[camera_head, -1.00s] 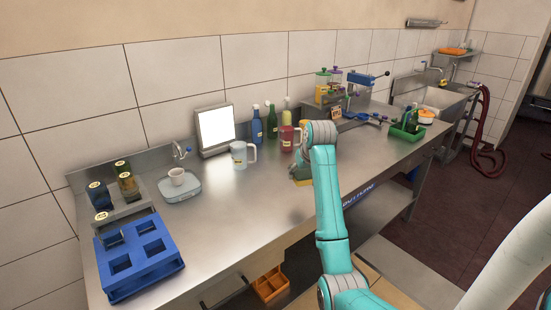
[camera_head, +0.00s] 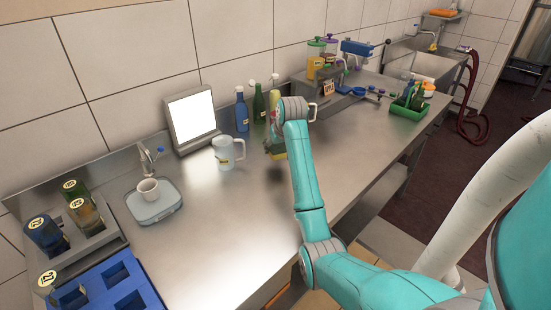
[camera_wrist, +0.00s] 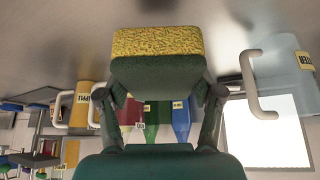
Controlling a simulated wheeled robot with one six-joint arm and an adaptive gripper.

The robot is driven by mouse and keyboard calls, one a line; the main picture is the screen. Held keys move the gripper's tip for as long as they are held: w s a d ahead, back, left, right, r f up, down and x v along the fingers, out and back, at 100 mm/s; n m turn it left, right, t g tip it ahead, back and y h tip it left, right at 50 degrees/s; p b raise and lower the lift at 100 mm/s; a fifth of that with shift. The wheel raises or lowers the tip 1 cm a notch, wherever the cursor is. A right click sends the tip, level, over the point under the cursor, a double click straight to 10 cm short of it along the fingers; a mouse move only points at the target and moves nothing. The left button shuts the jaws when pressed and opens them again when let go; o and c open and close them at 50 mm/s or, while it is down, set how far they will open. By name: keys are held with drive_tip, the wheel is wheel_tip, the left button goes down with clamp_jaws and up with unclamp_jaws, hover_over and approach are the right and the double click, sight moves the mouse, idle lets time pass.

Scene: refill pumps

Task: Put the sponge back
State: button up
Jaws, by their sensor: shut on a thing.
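The sponge, yellow on one side and dark green on the other, fills the top middle of the wrist view (camera_wrist: 158,45). My gripper (camera_wrist: 160,95) is shut on it, one finger on each side. A green tray (camera_head: 407,112) with bottles stands at the counter's far right end.
A white jug (camera_head: 228,153) stands close left of my gripper. A blue bottle (camera_head: 241,110) and a green bottle (camera_head: 259,103) stand behind it. A yellow jug (camera_wrist: 82,103) shows in the wrist view. The counter front (camera_head: 240,215) is clear.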

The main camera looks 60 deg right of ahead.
sight(276, 164)
drive_tip(key=shift+f, duration=2.65)
drive_tip(key=shift+f, duration=0.1)
drive_tip(key=o, duration=1)
drive_tip(key=v, duration=1.1)
drive_tip(key=shift+r, duration=0.25)
drive_tip(key=shift+s+a+r, duration=0.15)
drive_tip(key=shift+s+r, duration=0.05)
drive_tip(key=shift+r, duration=0.15)
